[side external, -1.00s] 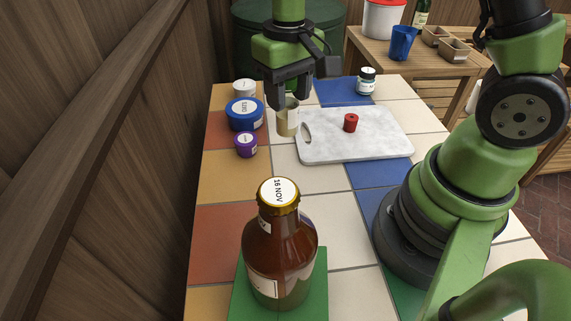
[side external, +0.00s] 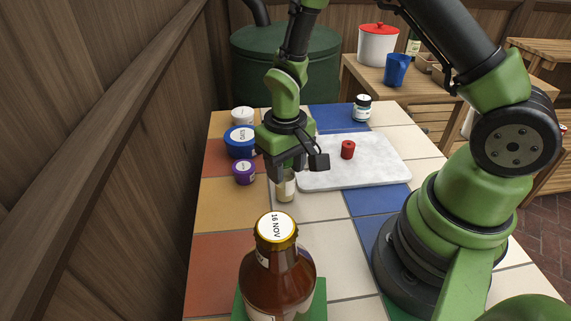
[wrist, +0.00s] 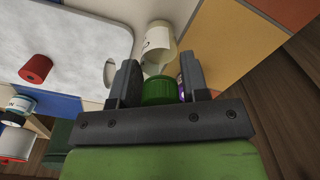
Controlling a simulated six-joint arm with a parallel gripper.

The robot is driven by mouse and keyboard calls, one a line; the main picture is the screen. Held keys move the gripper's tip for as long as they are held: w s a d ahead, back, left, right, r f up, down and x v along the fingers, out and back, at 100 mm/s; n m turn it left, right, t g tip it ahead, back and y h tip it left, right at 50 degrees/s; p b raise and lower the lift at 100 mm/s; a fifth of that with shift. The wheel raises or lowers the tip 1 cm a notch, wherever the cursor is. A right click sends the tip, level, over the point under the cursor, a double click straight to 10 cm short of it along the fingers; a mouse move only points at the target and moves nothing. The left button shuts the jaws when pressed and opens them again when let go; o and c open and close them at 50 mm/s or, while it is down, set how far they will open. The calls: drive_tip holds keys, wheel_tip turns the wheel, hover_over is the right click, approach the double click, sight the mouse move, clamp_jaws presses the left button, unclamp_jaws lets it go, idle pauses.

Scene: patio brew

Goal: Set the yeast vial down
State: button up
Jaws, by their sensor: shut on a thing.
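The yeast vial (side external: 286,190) is a small clear jar with tan contents and a pale label. My gripper (side external: 287,170) is shut on its upper part and holds it upright, just left of the white cutting board (side external: 395,179). The vial's base is at or close above the tiles; I cannot tell whether it touches. In the wrist view the vial (wrist: 158,42) shows between the two fingers (wrist: 160,68), its upper part partly hidden. A green ribbed round part also shows between the fingers.
A small red cylinder (side external: 347,150) stands on the cutting board. White (side external: 242,115), blue (side external: 240,143) and purple (side external: 244,173) tubs stand left of my gripper. A brown bottle (side external: 276,272) stands in front on a green mat (side external: 319,300). A small jar (side external: 362,108) stands behind. Pale tiles between are clear.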

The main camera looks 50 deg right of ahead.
drive_tip(key=shift+f, duration=0.1)
drive_tip(key=o, duration=0.9)
drive_tip(key=r, duration=0.9)
drive_tip(key=shift+s+d+r, duration=0.15)
drive_tip(key=shift+s+r, duration=0.1)
drive_tip(key=shift+r, duration=0.15)
drive_tip(key=s+r+t, duration=0.2)
drive_tip(key=s+r, duration=0.2)
drive_tip(key=r, duration=0.1)
drive_tip(key=s+a+r+m+t+y, duration=0.1)
drive_tip(key=s+r+t, duration=0.1)
drive_tip(key=s+r, duration=0.2)
drive_tip(key=s+r+t+y, duration=0.1)
drive_tip(key=s+r+t, duration=0.1)
drive_tip(key=s+r, duration=0.2)
drive_tip(key=shift+s+a+r+t, duration=0.1)
drive_tip(key=shift+r+t, duration=0.1)
drive_tip(key=shift+r, duration=0.35)
drive_tip(key=shift+s+a+r+t, duration=0.1)
drive_tip(key=shift+r+t, duration=0.1)
drive_tip(key=shift+r, duration=0.35)
drive_tip(key=shift+o, duration=0.5)
drive_tip(key=shift+s+r, duration=0.1)
drive_tip(key=shift+s, duration=0.35)
